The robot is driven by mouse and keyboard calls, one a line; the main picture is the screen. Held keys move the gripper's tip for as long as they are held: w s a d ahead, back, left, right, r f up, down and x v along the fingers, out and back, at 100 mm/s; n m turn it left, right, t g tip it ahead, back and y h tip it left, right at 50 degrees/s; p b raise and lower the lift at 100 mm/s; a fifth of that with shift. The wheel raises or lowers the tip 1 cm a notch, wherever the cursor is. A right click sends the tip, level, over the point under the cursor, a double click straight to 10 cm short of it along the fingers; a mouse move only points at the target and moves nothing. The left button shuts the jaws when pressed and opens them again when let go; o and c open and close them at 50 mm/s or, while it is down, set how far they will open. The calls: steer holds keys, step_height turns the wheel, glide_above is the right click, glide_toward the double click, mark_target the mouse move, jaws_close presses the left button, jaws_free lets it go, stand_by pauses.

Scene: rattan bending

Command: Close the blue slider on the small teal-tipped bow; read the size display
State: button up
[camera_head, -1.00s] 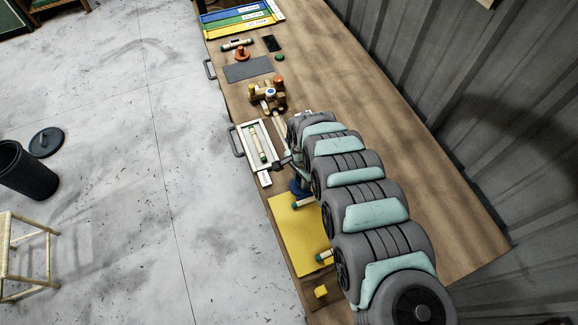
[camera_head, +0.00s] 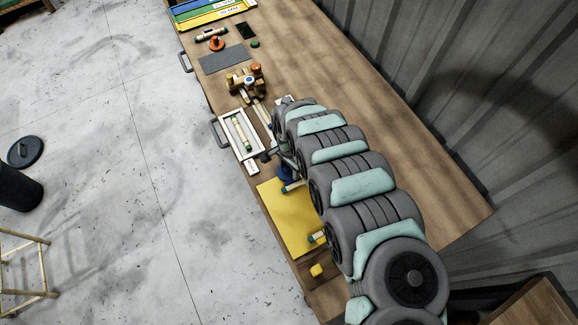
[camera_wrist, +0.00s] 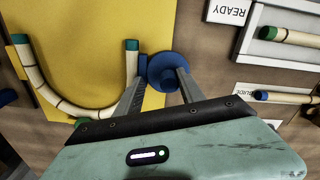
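A curved cream bow (camera_wrist: 62,104) with teal tips lies on a yellow mat (camera_wrist: 85,62) in the wrist view; one teal tip (camera_wrist: 131,44) points up beside the blue part. The blue slider, with a round blue knob (camera_wrist: 162,66) and a small blue block (camera_wrist: 143,64), is at the mat's right edge. My gripper (camera_wrist: 163,82) has its two fingers apart around the near side of the knob; I cannot tell whether they touch it. In the head view the blue part (camera_head: 286,174) is mostly hidden by my arm. I cannot make out a size display.
A white tray (camera_head: 222,121) with a teal-tipped rod stands left of my gripper in the head view. A wooden fixture (camera_head: 240,85), a grey mat (camera_head: 223,59) and coloured bins (camera_head: 205,12) lie farther up the bench. The bench right of my arm is clear.

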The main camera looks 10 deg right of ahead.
mark_target(289, 168)
steer(key=shift+r, duration=0.15)
step_height(289, 168, up, 11)
steer(key=p, duration=0.1)
steer(key=shift+f, duration=0.2)
stand_by(0.4)
steer(key=shift+w+a, duration=0.1)
steer(key=shift+a, duration=0.05)
stand_by(0.3)
